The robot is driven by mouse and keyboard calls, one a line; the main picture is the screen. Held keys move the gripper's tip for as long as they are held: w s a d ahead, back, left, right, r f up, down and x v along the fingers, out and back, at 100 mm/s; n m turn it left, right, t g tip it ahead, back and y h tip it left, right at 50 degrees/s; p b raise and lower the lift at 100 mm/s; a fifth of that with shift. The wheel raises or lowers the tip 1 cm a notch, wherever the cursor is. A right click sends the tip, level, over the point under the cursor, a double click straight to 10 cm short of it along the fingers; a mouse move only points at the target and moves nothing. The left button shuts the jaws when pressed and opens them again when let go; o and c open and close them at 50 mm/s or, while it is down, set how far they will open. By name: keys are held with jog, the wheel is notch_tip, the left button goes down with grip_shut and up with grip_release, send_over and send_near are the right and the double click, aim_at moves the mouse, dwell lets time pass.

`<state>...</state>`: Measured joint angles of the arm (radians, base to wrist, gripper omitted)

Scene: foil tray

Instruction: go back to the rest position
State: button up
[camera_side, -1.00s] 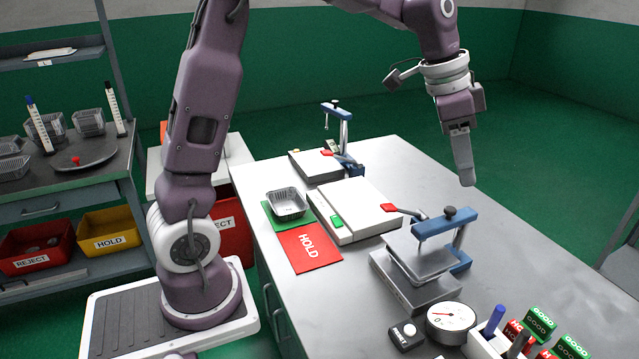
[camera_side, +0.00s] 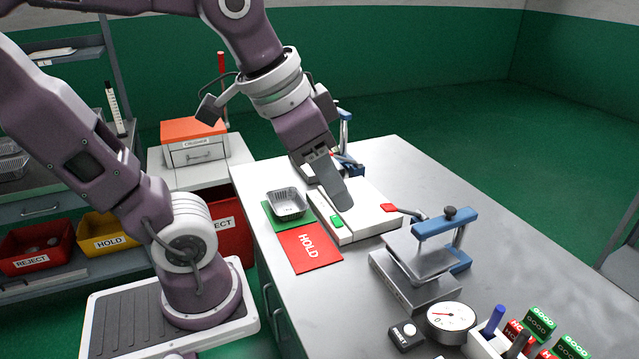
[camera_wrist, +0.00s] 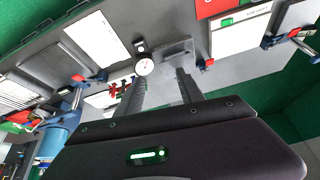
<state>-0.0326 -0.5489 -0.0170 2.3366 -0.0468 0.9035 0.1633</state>
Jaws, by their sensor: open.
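My gripper (camera_side: 342,196) hangs in the air above the white block with the green button in the side view, its fingers pointing down. In the wrist view my gripper (camera_wrist: 158,92) shows two fingers spread apart with nothing between them. A foil tray (camera_side: 287,204) sits on the green mat (camera_side: 269,216) left of my gripper, apart from it. The red HOLD mat (camera_side: 309,250) lies bare in front of the tray.
A dial gauge (camera_side: 451,317) and GOOD blocks (camera_side: 541,319) are at the front right. A CRUSHER box (camera_side: 195,142) stands behind left. The table's right part (camera_side: 560,270) is clear.

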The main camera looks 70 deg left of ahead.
jog(key=shift+s+f, duration=0.3)
jog(key=shift+s, duration=0.5)
jog(key=s, duration=0.1)
jog(key=s+f+n, duration=0.1)
jog(key=s+f, duration=0.1)
jog(key=shift+s+a, duration=0.2)
jog(key=shift+a, duration=0.1)
